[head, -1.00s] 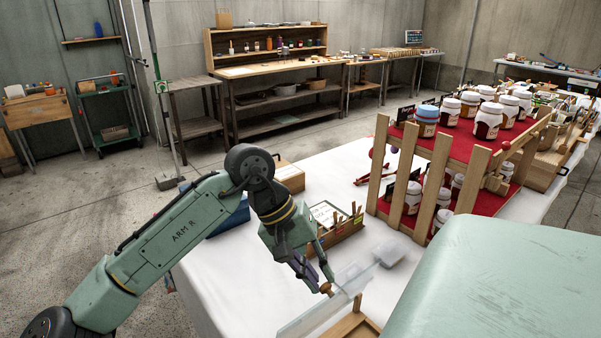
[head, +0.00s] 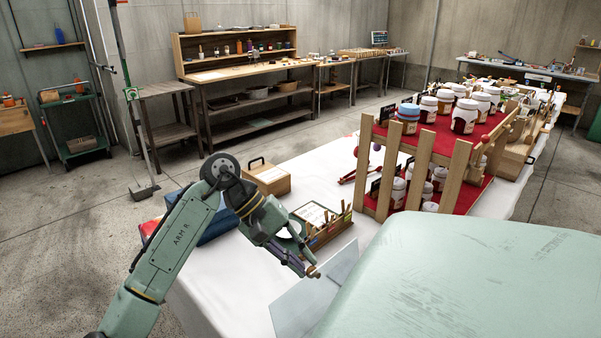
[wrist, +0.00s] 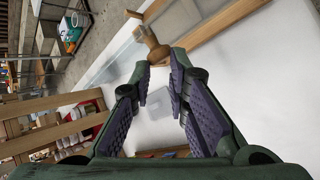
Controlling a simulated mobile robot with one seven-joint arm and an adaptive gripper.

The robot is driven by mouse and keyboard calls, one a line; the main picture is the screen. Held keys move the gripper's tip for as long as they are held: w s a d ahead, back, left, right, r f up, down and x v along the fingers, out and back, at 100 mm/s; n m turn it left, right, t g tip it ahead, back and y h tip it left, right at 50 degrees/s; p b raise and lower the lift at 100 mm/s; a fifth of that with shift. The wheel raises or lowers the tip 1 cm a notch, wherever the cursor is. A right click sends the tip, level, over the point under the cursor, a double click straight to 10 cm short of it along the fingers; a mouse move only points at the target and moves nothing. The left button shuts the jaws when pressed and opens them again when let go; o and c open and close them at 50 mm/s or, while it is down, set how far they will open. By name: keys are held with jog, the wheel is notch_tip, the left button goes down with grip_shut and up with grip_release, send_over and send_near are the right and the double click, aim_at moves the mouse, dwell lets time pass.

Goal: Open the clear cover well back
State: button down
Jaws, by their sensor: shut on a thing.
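The clear cover (head: 300,306) is a see-through panel standing at a slant at the table's near edge, partly hidden by my green body. My gripper (head: 314,273) is at the cover's upper edge. In the wrist view my gripper (wrist: 160,62) has its fingertips closed about a small round wooden knob (wrist: 151,40). The cover (wrist: 118,52) shows beside the knob as a pale clear sheet along a wooden frame (wrist: 215,22). The exact tilt of the cover is hard to tell.
A wooden tray of upright pieces (head: 328,230) stands just behind my gripper. A wooden rack of jars (head: 420,170) is to the right. A blue box (head: 215,222) and a brown box (head: 270,180) are at the back left. White tablecloth (head: 215,280) lies bare at the left.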

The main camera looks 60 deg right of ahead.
jog(key=f, duration=0.1)
jog(key=f+y, duration=0.1)
jog(key=shift+s+a+f, duration=0.25)
jog(key=shift+a+f, duration=0.05)
jog(key=shift+a, duration=0.05)
jog(key=c, duration=1.8)
grip_release()
jog(key=shift+c, duration=0.2)
jog(key=shift+o, duration=0.7)
jog(key=shift+d+f, duration=0.1)
jog(key=shift+o, duration=1.4)
jog(key=shift+r, duration=0.35)
jog(key=shift+w, duration=0.1)
jog(key=shift+w+r, duration=0.1)
jog(key=v, duration=1.1)
jog(key=shift+w+r, duration=0.15)
jog(key=shift+r, duration=0.2)
